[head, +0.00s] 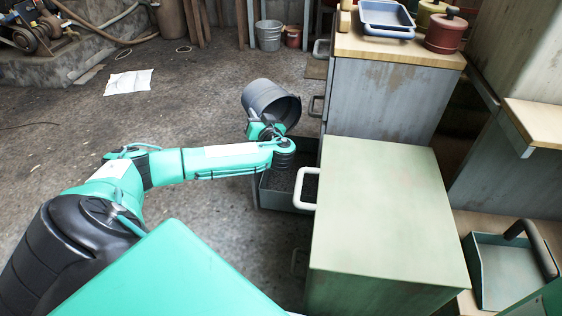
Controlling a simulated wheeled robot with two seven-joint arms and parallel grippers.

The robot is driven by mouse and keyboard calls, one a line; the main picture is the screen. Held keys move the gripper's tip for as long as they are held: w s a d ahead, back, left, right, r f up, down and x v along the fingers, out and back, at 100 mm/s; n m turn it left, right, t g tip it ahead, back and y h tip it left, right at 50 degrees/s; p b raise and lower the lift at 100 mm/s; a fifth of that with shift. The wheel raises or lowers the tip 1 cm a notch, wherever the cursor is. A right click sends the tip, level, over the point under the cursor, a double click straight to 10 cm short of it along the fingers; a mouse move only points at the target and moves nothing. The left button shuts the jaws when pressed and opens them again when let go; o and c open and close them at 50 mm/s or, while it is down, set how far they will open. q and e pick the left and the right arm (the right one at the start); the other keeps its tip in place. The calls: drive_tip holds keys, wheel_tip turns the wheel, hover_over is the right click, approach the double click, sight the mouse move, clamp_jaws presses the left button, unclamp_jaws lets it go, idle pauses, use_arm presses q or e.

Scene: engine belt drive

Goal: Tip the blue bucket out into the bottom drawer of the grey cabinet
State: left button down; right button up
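The blue bucket, which looks blue-grey (262,97), is held in the air, tipped on its side with its dark mouth facing right and a little down. My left gripper (264,127) is at the bucket's near lower side and appears shut on it; the fingertips are partly hidden. The grey cabinet (385,100) has a wooden top. Its bottom drawer (268,198) is pulled out to the left, below the bucket and partly hidden by my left arm. Dark granular stuff lies in the drawer. No stream is visible from the bucket. My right gripper is not in view.
A pale green cabinet (385,215) stands close in front of the drawer. A blue tray (388,17) and red pot (446,32) sit on the grey cabinet. A metal bucket (269,36) stands behind. The floor at left is mostly clear, with a paper sheet (128,82).

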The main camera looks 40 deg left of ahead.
use_arm(q)
drive_tip(key=shift+s+d+f+y+b, duration=0.1)
drive_tip(key=shift+d+f+y+b, duration=0.05)
drive_tip(key=shift+d+y+b, duration=0.15)
